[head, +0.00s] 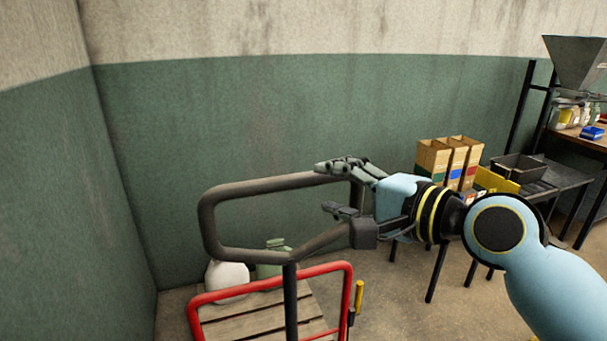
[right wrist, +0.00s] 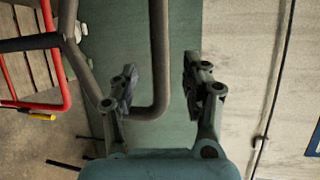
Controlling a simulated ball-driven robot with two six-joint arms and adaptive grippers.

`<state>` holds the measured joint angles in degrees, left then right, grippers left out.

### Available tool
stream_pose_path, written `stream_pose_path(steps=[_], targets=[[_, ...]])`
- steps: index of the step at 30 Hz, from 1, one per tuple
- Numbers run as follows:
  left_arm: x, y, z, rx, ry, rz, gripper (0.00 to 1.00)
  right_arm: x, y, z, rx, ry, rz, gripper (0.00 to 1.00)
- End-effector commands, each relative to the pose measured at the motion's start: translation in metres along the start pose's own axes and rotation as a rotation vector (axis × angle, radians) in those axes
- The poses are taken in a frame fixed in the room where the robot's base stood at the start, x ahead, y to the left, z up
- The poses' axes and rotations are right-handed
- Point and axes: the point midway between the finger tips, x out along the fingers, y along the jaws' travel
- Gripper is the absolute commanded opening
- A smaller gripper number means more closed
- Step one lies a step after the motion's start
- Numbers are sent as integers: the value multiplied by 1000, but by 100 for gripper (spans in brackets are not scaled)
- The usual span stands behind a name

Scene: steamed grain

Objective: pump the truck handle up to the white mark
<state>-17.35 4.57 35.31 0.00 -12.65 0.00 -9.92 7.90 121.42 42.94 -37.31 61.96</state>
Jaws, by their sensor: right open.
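The truck handle (head: 262,187) is a dark grey tube loop on an upright post, left of centre in the head view. It also shows in the right wrist view (right wrist: 160,50), where one bar runs between my fingers and bends left. My right gripper (head: 328,187) is open at the loop's right end, one finger above the far bar and the other below it. In the right wrist view my right gripper (right wrist: 158,84) shows a gap on both sides of the bar. I cannot make out a white mark. My left gripper is out of view.
A red frame (head: 350,290) surrounds wooden slats (head: 265,312) below the handle. Cardboard boxes (head: 432,160) and a dark bench (head: 560,176) stand right. A green wall lies behind.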

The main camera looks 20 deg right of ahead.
Motion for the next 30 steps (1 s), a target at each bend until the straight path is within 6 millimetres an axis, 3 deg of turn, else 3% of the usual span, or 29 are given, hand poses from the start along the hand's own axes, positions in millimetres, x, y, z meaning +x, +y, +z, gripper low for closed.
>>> stream_pose_path(steps=[3, 10, 15, 23, 30], targets=[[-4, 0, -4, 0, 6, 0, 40, 26, -2, 0, 4, -1, -2, 48], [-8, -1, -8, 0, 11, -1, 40, 63, -1, 0, 1, 1, 0, 48], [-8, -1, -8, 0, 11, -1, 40, 74, 0, 0, -2, 2, 1, 48], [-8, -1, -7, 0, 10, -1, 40, 75, 0, 0, -2, 2, 1, 48], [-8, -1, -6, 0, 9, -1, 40, 74, 1, 0, -3, 2, 2, 16]])
